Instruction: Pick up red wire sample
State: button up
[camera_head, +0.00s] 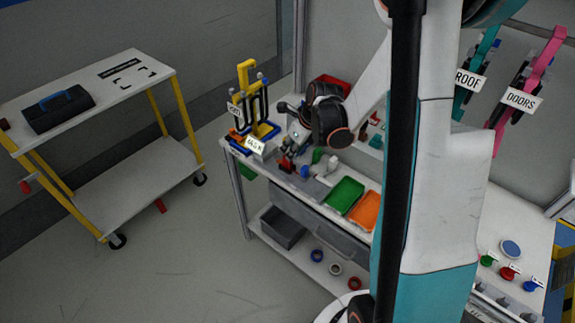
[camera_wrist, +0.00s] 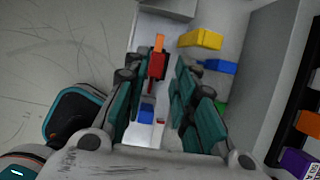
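A small red piece (camera_wrist: 157,66) lies ahead between my fingertips in the wrist view, with an orange piece (camera_wrist: 159,42) just beyond it. I cannot tell for sure that it is the red wire sample. My arm hides part of the bench.
A green tray (camera_head: 343,195) and orange tray (camera_head: 365,211) are on the bench; a yellow rack (camera_head: 247,75) stands left. Coloured rings, including a red one (camera_head: 354,283), lie on the lower shelf.

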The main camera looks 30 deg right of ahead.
aim_at(288, 163)
jog(key=b+x, duration=0.1)
jog(key=x, duration=0.1)
jog(key=b+x, duration=0.1)
jog(key=x, duration=0.2)
jog(key=shift+s+f, duration=0.15)
jog(key=shift+s, duration=0.05)
jog(key=shift+c, duration=0.2)
grip_shut()
